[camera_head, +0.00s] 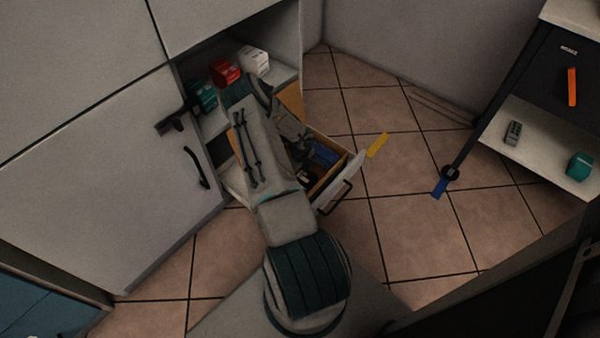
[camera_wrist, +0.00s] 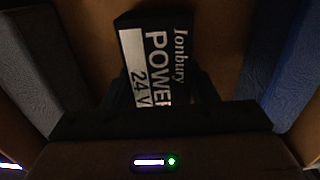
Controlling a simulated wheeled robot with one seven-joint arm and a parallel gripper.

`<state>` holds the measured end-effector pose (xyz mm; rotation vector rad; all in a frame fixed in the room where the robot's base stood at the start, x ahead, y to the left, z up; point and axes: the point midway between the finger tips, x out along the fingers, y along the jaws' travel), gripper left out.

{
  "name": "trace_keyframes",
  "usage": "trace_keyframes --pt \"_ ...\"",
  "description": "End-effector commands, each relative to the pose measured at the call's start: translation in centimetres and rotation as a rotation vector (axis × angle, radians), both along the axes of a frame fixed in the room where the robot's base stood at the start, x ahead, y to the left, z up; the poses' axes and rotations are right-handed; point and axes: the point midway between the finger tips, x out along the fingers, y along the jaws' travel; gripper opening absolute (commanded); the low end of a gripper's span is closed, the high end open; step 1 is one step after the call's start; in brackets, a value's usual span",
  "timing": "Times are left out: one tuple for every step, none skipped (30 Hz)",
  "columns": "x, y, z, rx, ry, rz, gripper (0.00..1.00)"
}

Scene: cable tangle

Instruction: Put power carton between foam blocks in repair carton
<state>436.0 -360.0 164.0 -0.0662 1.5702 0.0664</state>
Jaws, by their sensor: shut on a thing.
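The power carton (camera_wrist: 150,60) is a small black box with a white panel, lettered "Ionbury POWER 24 V", in the wrist view. My gripper (camera_wrist: 163,90) is shut on it, its dark fingers at the carton's near end. A grey foam block (camera_wrist: 45,70) stands to the left and a blue foam block (camera_wrist: 300,75) to the right, with gaps between them and the power carton. The brown floor of the repair carton (camera_wrist: 228,45) shows between the blocks. I cannot tell whether the power carton touches the floor. In the head view my arm hides the gripper and power carton.
An open drawer (camera_head: 357,170) with blue and dark items juts from the cabinet. Red (camera_head: 226,73), white (camera_head: 254,61) and teal (camera_head: 203,97) boxes stand on the shelf above. A cabinet door (camera_head: 110,180) is at left. A trolley (camera_head: 540,150) stands right; tiled floor between is mostly clear.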

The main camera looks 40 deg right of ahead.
Motion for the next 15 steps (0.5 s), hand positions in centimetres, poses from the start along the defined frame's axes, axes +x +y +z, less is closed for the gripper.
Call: trace_keyframes --pt "0.01 -0.03 -0.26 -0.001 0.0 0.0 0.19" --pt "0.01 -0.03 -0.35 -0.001 -0.001 0.0 0.19" --pt "-0.01 0.0 -0.38 0.0 0.0 0.0 0.55" --pt "-0.01 -0.01 -0.28 0.0 0.0 0.0 0.64" --pt "-0.01 0.0 -0.26 0.0 0.0 0.0 0.72" --pt "-0.01 0.01 -0.27 0.0 0.0 0.0 0.74" --pt "-0.01 0.01 -0.27 0.0 0.0 0.0 0.74" --pt "-0.01 0.01 -0.27 0.0 0.0 0.0 0.74" --pt "-0.01 0.01 -0.27 0.0 0.0 0.0 0.74" --pt "-0.01 0.01 -0.27 0.0 0.0 0.0 0.74" --pt "-0.01 0.01 -0.27 0.0 0.0 0.0 0.74" --pt "-0.01 0.01 -0.26 0.0 0.0 0.0 0.74" --pt "-0.01 0.01 -0.25 0.0 0.0 0.0 0.74" --pt "-0.01 0.01 -0.2 0.0 0.0 0.0 0.74" --pt "-0.01 0.02 -0.09 0.0 0.0 0.0 0.74"
